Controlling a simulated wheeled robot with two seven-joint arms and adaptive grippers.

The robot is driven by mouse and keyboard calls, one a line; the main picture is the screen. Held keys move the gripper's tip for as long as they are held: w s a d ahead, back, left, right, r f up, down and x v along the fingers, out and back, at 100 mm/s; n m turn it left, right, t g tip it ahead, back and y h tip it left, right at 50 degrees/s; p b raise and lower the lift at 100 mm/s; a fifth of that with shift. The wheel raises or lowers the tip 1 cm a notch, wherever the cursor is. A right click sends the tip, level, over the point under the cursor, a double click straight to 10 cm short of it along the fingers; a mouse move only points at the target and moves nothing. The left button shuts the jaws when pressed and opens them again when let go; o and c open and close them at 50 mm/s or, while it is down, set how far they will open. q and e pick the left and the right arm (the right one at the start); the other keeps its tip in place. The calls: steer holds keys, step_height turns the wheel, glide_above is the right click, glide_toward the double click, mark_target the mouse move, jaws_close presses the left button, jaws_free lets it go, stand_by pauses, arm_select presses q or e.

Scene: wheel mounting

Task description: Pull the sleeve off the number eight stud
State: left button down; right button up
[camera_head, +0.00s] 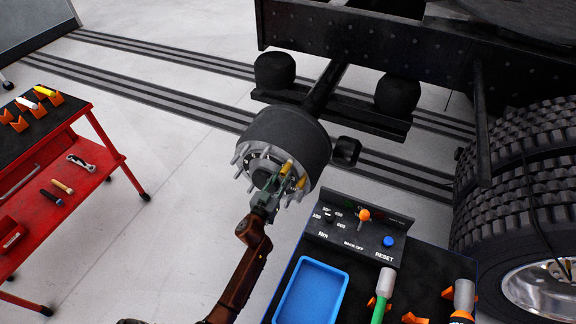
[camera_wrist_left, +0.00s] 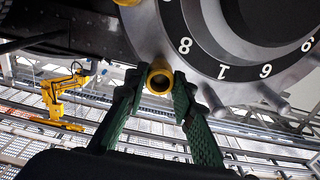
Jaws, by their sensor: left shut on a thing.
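The dark wheel hub (camera_head: 290,135) carries a ring of bare metal studs on its face. Two yellow sleeves show there in the head view, an upper one (camera_head: 287,167) and a lower one (camera_head: 300,183). My left gripper (camera_head: 270,184) is at the hub face, its green fingers shut on a yellow sleeve. The left wrist view shows this sleeve (camera_wrist_left: 160,78) end-on between the fingertips, beside the printed number 8 (camera_wrist_left: 185,45). Whether the stud is still inside it is hidden. Part of another yellow piece (camera_wrist_left: 128,2) shows at the top edge. My right gripper is out of view.
A control box (camera_head: 355,228) with an orange-topped lever and a blue button stands front right, beside an empty blue tray (camera_head: 312,292) and tools. A red tool cart (camera_head: 95,165) is at left. Large tyres (camera_head: 525,190) stand at right. Floor between cart and hub is clear.

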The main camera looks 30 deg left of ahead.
arm_select(q)
steer(key=shift+s, duration=0.65)
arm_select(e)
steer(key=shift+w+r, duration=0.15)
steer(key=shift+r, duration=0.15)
arm_select(q)
steer(key=shift+s+p, duration=0.35)
steer(key=shift+p, duration=0.05)
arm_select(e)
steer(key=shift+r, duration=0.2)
arm_select(q)
steer(key=shift+s, duration=0.35)
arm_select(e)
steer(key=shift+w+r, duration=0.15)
arm_select(q)
steer(key=shift+s+r+p, duration=0.1)
steer(key=shift+s+p, duration=0.2)
steer(key=shift+s, duration=0.05)
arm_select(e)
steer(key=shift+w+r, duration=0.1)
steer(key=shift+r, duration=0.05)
arm_select(q)
steer(key=shift+s+d, duration=0.1)
steer(key=shift+s, duration=0.25)
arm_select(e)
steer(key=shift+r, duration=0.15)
